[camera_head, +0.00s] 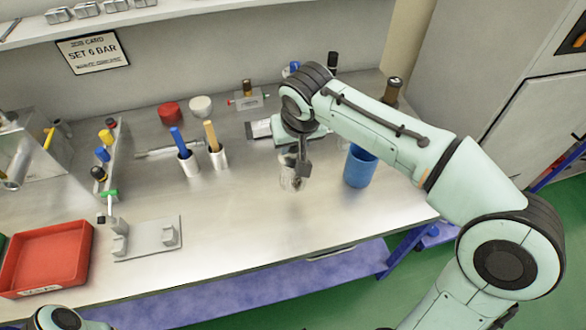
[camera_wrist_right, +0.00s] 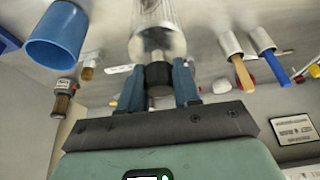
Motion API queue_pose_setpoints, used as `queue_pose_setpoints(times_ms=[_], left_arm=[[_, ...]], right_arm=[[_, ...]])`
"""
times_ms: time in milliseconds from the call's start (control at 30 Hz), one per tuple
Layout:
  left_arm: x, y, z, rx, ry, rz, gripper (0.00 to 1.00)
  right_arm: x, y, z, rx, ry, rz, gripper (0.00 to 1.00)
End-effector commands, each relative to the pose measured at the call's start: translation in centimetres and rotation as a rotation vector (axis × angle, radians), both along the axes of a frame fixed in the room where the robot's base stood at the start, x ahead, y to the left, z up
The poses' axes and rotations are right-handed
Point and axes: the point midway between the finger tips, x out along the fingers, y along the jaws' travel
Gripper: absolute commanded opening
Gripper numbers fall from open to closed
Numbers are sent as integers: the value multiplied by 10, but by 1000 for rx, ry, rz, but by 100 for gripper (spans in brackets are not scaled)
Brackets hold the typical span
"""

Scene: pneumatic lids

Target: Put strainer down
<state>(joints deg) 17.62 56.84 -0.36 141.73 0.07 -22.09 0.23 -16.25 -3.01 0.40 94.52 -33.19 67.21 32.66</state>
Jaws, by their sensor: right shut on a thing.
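The strainer (camera_head: 289,178) is a clear, shiny cylinder hanging below my right gripper (camera_head: 302,162) over the middle right of the bench. In the right wrist view, my right gripper (camera_wrist_right: 160,82) has its two blue fingers shut on the black end of the strainer (camera_wrist_right: 158,42), whose mesh-like body points away from the palm. I cannot tell whether its low end touches the bench top. My left gripper is not in view; only a bit of my left arm shows at the bottom left corner.
A blue cup (camera_head: 360,167) stands close to the right of the strainer. White holders with a blue handle (camera_head: 178,141) and a wooden handle (camera_head: 211,135) stand to the left. A grey fixture plate (camera_head: 148,240) and a red tray (camera_head: 45,258) lie front left. The front middle bench (camera_head: 260,230) is clear.

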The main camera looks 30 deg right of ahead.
Motion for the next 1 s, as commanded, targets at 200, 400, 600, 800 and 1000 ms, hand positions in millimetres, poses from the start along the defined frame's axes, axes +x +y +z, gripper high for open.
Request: queue_pose_setpoints(times_ms=[200,400,600,800,1000], left_arm=[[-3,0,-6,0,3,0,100],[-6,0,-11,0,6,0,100],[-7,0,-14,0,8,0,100],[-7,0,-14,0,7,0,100],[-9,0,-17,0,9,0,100]], right_arm=[[0,0,-30,-2,-1,1,0],[0,0,-55,-2,2,0,0],[0,0,-74,0,0,1,0],[1,0,-74,-1,-2,1,0],[0,0,-77,-1,-1,1,42]])
